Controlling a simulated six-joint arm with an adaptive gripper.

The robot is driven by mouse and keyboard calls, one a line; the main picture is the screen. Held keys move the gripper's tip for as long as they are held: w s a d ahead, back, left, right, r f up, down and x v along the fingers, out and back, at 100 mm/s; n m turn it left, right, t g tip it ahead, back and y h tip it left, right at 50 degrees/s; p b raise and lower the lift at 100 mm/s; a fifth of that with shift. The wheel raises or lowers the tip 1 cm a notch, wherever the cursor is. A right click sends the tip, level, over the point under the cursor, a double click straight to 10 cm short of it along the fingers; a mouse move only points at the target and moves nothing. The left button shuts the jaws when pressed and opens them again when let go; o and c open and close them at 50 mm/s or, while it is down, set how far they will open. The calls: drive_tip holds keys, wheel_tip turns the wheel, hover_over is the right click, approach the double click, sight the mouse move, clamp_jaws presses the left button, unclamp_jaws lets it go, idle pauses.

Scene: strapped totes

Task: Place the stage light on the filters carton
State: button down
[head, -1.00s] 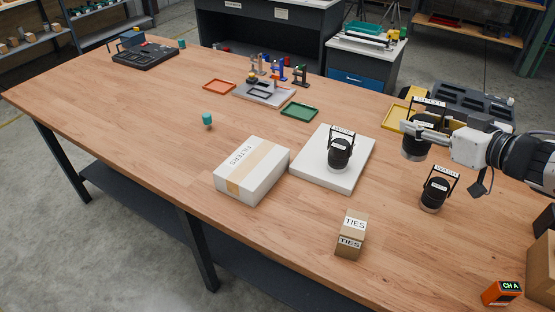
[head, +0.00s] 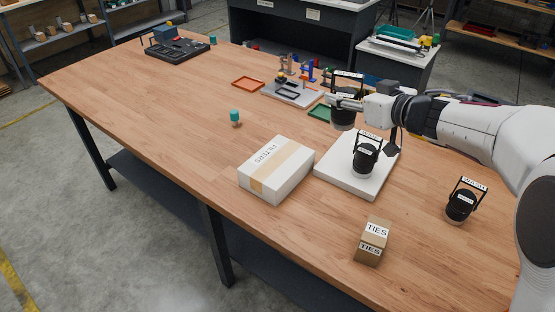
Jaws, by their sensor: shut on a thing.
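The stage light in my gripper (head: 342,101) is a black can with a bracket and a label on top. My gripper is shut on this held stage light (head: 344,119), partly covering it, and carries it above the table behind the white slab. The filters carton (head: 289,181) is a white box with a tan tape band and the word FILTERS. It lies flat on the table, left of and nearer than the held light, with its top clear. A second black light (head: 366,160) stands on the white slab (head: 340,180). A third, labelled WASH (head: 459,207), stands on the table at the right.
A brown TIES box (head: 371,243) stands near the front edge. A teal knob-like piece (head: 235,117) stands behind the carton. A grey fixture (head: 292,91), an orange tray (head: 248,84) and a green tray (head: 320,112) lie farther back. The table left of the carton is clear.

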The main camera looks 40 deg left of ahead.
drive_tip(key=s+a+n+g, duration=0.1)
drive_tip(key=s+a, duration=0.2)
drive_tip(key=a, duration=0.5)
drive_tip(key=s+a, duration=0.3)
drive_tip(key=a, duration=0.4)
drive_tip(key=shift+y, duration=0.3)
drive_tip(key=shift+s+f, duration=0.2)
drive_tip(key=shift+f, duration=2.25)
drive_tip(key=shift+f+g, duration=0.1)
drive_tip(key=shift+g, duration=0.2)
wheel_tip(320, 180, down, 6)
drive_tip(key=shift+a, duration=0.1)
drive_tip(key=shift+f, duration=1.9)
drive_tip(key=shift+f, duration=0.1)
